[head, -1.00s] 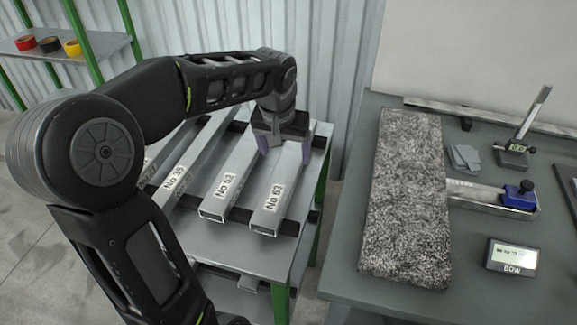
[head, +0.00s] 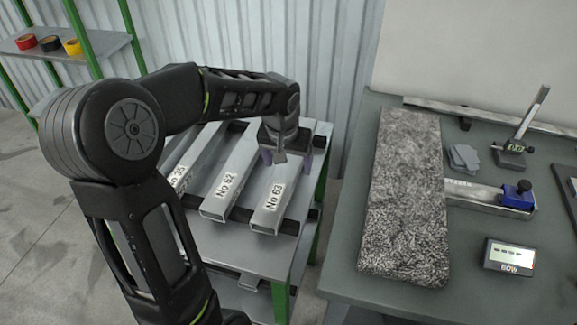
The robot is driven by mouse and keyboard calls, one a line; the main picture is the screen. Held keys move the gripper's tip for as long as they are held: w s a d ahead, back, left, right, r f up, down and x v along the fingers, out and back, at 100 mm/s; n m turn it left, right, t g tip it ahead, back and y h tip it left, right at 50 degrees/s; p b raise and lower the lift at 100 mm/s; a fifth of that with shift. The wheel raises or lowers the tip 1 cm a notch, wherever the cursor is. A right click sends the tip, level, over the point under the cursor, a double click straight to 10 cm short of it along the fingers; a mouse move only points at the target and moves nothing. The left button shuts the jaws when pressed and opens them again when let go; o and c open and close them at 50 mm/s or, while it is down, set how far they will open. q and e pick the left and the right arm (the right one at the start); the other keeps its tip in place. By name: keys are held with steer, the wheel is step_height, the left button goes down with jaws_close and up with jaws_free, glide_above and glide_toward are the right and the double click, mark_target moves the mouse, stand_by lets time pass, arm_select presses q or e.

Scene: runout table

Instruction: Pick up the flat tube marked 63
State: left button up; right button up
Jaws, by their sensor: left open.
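I cannot tell whether the fingers touch the tube. The gripper hides the tube's far end. My right gripper is not in view.
The tube marked 62 (head: 219,198) lies just left, with a narrow gap, and another labelled tube (head: 180,172) lies beyond it. Dark crossbars (head: 292,227) bear the tubes. At right, a green-grey bench (head: 345,262) holds a speckled stone slab (head: 405,215), a gauge stand (head: 513,148) and a small display (head: 510,256).

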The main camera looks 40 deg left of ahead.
arm_select(q)
steer(key=shift+c, duration=0.4)
jaws_close()
stand_by(0.6)
steer(key=shift+r, duration=0.1)
